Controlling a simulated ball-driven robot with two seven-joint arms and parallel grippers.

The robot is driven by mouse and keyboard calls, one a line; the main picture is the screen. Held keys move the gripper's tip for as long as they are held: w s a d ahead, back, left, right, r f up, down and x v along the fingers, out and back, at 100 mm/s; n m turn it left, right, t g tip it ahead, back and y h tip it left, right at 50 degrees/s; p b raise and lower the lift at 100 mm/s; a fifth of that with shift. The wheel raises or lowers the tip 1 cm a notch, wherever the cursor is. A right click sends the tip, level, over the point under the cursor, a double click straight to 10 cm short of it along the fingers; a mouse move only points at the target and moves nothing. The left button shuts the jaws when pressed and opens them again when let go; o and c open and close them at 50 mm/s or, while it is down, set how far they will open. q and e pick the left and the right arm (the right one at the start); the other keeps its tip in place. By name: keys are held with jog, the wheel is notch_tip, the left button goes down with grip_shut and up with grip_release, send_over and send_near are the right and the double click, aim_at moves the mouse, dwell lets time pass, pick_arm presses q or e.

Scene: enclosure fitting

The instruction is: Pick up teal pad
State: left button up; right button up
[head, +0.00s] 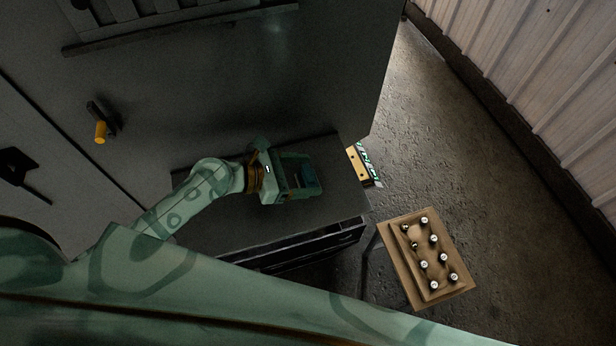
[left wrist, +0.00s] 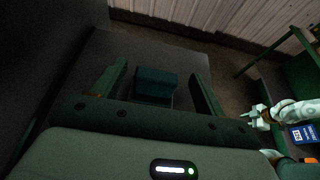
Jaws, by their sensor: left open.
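The teal pad (left wrist: 155,84) is a dark teal block on the grey shelf. In the left wrist view it lies between the two fingers of my left gripper (left wrist: 160,88), with a gap on each side. In the head view my left gripper (head: 308,174) is low over the shelf, open, its fingers pointing right. The pad is dim there, between the fingers. In the left wrist view a pale green patterned arm, likely my right, shows at the right edge; its jaws are too small to read.
The grey shelf (head: 215,232) juts from a tall dark cabinet panel (head: 230,85). A wooden stand (head: 458,284) with several round-topped pegs is at lower right. A yellow-ended handle (head: 100,131) sticks out at left. Floor is clear at right.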

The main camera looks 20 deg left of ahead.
aim_at(312, 174)
pick_arm(q)
jog(key=x, duration=0.4)
jog(key=shift+w+a+f, duration=0.1)
jog(key=shift+a, duration=0.2)
jog(key=c, duration=1.1)
pick_arm(e)
jog(key=shift+a, duration=0.35)
